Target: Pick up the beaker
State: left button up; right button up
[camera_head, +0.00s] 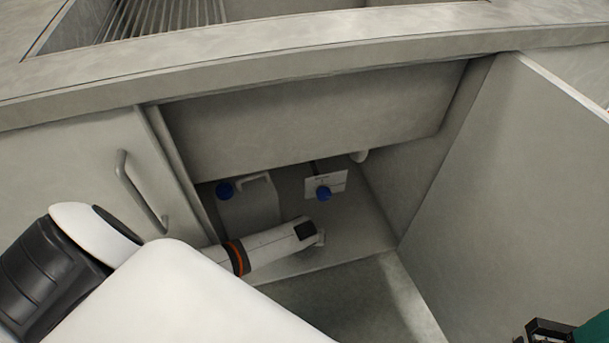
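I cannot make out a beaker in this view. My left arm comes in from the left and reaches into the open cabinet under the counter. The end of this arm, with a small pale part of the gripper (319,239), is low in the cabinet, in front of the containers. Its fingers are too small and hidden to read. At the bottom right corner a black part, possibly of my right gripper (550,330), shows beside a dark green thing (596,329). Both are cut off by the frame, and I cannot tell whether they touch.
A pale jug (252,206) with a blue cap stands in the cabinet, beside a white-labelled container (326,184) with a blue cap. The open door (510,180) is at right, a closed door (85,170) with a handle at left. The grey counter edge (300,65) runs above.

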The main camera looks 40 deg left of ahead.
pick_arm(q)
jog(key=shift+c, duration=0.4)
jog(key=c, duration=1)
jog(key=shift+r, duration=0.1)
